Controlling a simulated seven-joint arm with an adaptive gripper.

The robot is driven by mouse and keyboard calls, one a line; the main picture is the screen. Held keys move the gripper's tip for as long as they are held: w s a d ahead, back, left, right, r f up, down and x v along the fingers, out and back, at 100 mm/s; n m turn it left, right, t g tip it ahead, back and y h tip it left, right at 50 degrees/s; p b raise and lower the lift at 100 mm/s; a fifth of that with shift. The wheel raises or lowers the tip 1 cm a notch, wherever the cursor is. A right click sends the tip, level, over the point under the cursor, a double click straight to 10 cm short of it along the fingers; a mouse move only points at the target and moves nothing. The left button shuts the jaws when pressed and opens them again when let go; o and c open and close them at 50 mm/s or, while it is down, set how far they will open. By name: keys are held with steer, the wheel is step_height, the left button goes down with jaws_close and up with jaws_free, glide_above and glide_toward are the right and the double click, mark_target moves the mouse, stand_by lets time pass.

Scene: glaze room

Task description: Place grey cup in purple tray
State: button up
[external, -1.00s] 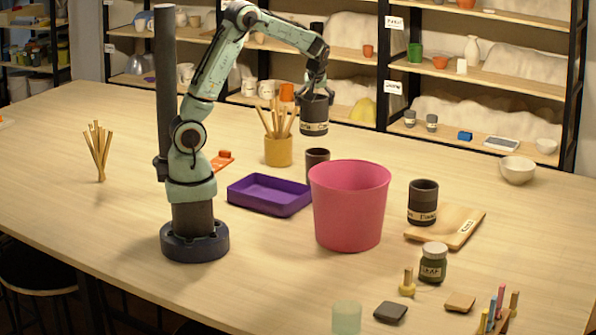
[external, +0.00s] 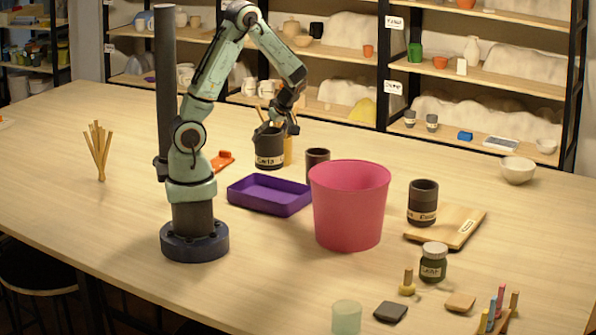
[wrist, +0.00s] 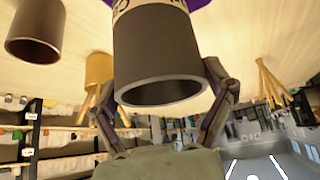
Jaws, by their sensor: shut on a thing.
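My gripper (external: 275,130) is shut on a dark grey cup (external: 269,152) with a cream label band. It holds the cup upright in the air, just behind the purple tray (external: 272,208). The tray lies on the table and looks empty. In the wrist view the grey cup (wrist: 160,60) fills the upper middle, between the fingers of my gripper (wrist: 165,105). A strip of the purple tray (wrist: 205,4) shows at the top edge there.
A pink bucket (external: 348,215) stands right of the tray. A dark brown cup (external: 316,162) is behind it. Another dark labelled cup (external: 422,205) stands by a wooden board (external: 460,226). An orange item (external: 222,160) lies behind the tray. The left tabletop is mostly clear.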

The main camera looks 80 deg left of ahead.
mark_target(270, 169)
step_height(270, 169, down, 9)
steer(key=shift+f, duration=0.15)
stand_by(0.4)
steer(key=o, duration=1.1)
steer(key=shift+f, duration=0.15)
steer(key=v, duration=1.2)
steer(key=s+d+r+m+t+h, duration=0.1)
steer(key=s+d+r+m, duration=0.1)
steer(key=s+d+m, duration=0.2)
steer(key=s+d+r+m+h, duration=0.2)
steer(key=s+d+r+m, duration=0.1)
steer(key=m, duration=0.7)
steer(key=s+d+r+m+t+h, duration=0.1)
steer(key=s+d+r+m+h, duration=0.1)
steer(key=s+d+m, duration=0.4)
steer(key=shift+s+d+r+m+t, duration=0.1)
steer(key=shift+d+r+m+t, duration=0.1)
steer(key=shift+d+m, duration=0.25)
steer(key=shift+d+r+m+t, duration=0.1)
steer(key=shift+d+r+m, duration=0.05)
steer(key=shift+d+m, duration=0.35)
steer(key=shift+a, duration=0.1)
